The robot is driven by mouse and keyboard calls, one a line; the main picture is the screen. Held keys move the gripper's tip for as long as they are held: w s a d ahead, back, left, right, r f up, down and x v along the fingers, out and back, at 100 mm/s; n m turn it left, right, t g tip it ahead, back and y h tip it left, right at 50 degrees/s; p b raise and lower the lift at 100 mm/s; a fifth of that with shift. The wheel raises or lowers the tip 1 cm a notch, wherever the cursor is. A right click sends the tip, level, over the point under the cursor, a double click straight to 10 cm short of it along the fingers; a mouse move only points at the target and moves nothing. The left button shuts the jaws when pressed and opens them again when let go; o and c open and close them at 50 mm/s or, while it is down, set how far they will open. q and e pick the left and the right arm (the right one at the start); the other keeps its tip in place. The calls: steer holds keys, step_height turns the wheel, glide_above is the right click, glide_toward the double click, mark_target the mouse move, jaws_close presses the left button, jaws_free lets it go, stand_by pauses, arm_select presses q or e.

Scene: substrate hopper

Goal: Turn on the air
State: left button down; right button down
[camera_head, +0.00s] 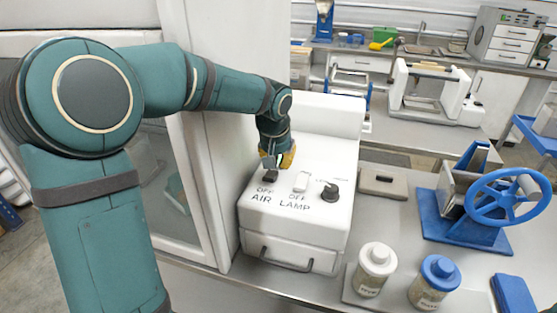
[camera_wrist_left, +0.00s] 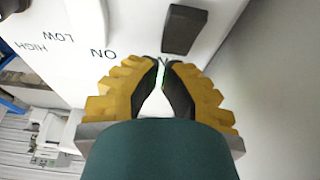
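A white control box (camera_head: 262,225) has a dark rocker switch (camera_head: 270,176) above the label AIR. Next to it is a white switch (camera_head: 302,181) above LAMP, then a black knob (camera_head: 330,192). OFF is printed below both switches. My left gripper (camera_head: 274,166) is just behind the AIR switch, over the box top. In the left wrist view, its yellow fingers with black tips (camera_wrist_left: 162,62) come together with nothing held. The dark switch (camera_wrist_left: 184,30) is just beyond the tips; I cannot tell if they touch. My right gripper is not in view.
A glass-fronted cabinet (camera_head: 165,185) stands close on the left. Two jars, white-lidded (camera_head: 374,269) and blue-lidded (camera_head: 435,284), stand at the front right. A blue hand-wheel device (camera_head: 478,205) and a grey block (camera_head: 383,183) are farther right on the bench.

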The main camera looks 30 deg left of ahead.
mark_target(274, 177)
arm_select(q)
steer(key=shift+r, duration=0.2)
steer(key=v, duration=1.2)
stand_by(0.5)
